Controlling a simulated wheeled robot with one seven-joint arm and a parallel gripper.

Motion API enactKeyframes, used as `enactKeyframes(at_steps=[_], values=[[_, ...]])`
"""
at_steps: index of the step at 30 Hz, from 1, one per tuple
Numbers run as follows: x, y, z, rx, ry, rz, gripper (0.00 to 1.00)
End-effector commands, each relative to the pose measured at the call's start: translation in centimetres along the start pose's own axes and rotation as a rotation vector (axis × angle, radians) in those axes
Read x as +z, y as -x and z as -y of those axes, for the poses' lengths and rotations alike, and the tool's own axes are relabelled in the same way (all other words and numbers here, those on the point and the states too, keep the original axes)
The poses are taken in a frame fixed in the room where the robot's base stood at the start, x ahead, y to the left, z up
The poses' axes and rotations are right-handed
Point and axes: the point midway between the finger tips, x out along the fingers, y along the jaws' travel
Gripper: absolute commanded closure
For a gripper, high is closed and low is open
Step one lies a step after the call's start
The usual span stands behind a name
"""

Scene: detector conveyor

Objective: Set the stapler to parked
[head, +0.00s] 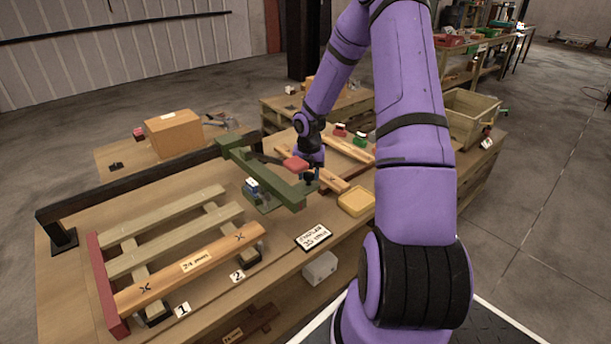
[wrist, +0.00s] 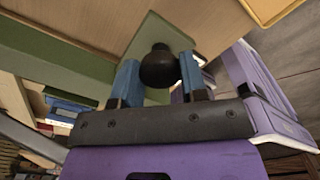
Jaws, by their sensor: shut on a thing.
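The stapler seems to be the green beam assembly (head: 265,174) lying across the workbench, with a blue and white block (head: 252,186) at its side; I cannot read a parked mark. In the wrist view, a green beam (wrist: 50,48) runs along the left and a green plate (wrist: 168,34) lies behind a round black knob (wrist: 158,68). My gripper (wrist: 160,78) has its two blue-tipped fingers on either side of this knob, shut on it.
A wooden pallet frame (head: 180,244) lies left on the bench, with a dark rail (head: 140,180) behind it. A printed card (head: 314,236) and yellow tray (head: 356,201) are near the front edge. A cardboard box (head: 173,133) and wooden crate (head: 470,112) stand farther back.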

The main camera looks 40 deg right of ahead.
Motion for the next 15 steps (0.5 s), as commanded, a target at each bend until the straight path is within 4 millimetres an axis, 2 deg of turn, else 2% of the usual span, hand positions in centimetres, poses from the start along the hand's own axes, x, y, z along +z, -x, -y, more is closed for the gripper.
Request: enactKeyframes(at_steps=[7,8,9,11,15], values=[[0.47,0.11,0.47,-0.003,-0.007,0.008,1.0],[0.48,0.11,0.48,-0.003,-0.007,0.008,0.58],[0.5,0.12,0.51,-0.003,-0.008,0.008,0.49],[0.47,0.1,0.48,-0.003,-0.008,0.007,0.35],[0.35,0.07,0.34,-0.002,-0.006,0.006,0.34]])
